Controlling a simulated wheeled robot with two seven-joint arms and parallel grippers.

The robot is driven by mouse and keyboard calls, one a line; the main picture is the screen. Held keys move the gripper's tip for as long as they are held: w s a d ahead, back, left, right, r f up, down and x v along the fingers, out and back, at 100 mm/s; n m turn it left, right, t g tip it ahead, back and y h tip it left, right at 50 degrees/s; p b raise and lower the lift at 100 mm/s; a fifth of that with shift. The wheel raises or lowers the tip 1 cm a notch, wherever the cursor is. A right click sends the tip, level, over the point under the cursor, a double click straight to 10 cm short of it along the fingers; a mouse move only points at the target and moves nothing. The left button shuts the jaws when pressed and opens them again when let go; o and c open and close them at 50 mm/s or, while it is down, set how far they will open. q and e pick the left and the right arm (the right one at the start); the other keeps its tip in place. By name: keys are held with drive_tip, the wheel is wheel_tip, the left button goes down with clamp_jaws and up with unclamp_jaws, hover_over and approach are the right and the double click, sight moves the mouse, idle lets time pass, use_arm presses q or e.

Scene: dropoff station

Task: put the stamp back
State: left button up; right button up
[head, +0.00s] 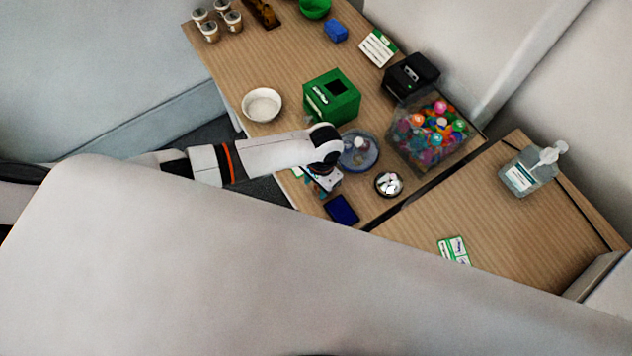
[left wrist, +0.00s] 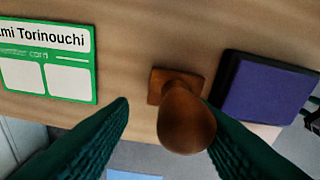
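The stamp (left wrist: 186,118) has a brown wooden knob handle and a square base, and stands on the table near its edge in the left wrist view. My left gripper (left wrist: 165,105) is open, with green ridged fingers on both sides of the handle. The right finger is close to the knob and partly behind it; the left finger is clearly apart from it. The ink pad (left wrist: 268,90), blue-purple in a black case, lies right of the stamp; it also shows in the head view (head: 341,209). In the head view the stamp is hidden near my left gripper (head: 324,186). My right gripper is out of view.
A green-framed name card (left wrist: 48,78) lies left of the stamp. Near my left arm are a green box (head: 318,103), a white bowl (head: 262,104), a round blue-grey tray (head: 371,160), a small round dish (head: 389,184) and a clear bin of colourful items (head: 405,152).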

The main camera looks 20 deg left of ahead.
use_arm(q)
wheel_tip(320, 180, up, 12)
drive_tip(key=w, duration=0.1)
drive_tip(key=shift+w+d, duration=0.15)
drive_tip(key=shift+d, duration=0.2)
drive_tip(key=shift+r, duration=0.1)
idle(1.9)
